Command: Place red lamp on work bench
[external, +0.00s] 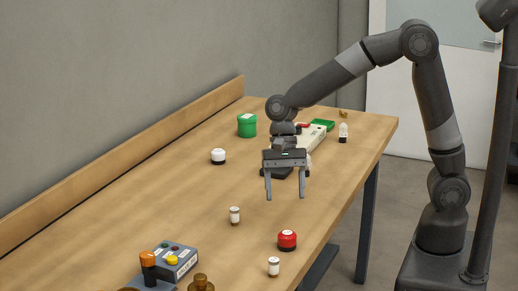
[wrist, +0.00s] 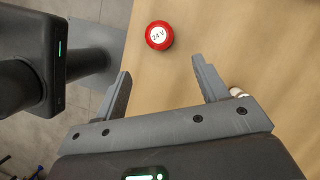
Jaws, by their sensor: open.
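The red lamp (external: 287,240) is a round red dome with a white label and a dark base. It stands upright on the wooden work bench (external: 185,170) near its right edge. In the wrist view the red lamp (wrist: 159,35) shows from above, its label reading "24 V", beyond the fingertips and between their lines. My gripper (external: 283,197) is open and empty above the bench, apart from the lamp. Its two fingers also show in the wrist view (wrist: 160,80).
Small white-and-brown cylinders (external: 235,215) and (external: 273,266) stand near the lamp. A grey control box (external: 178,262) with an orange-topped lever is at the front. A white lamp (external: 218,156), a green container (external: 247,125) and a pale device (external: 312,135) are farther back.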

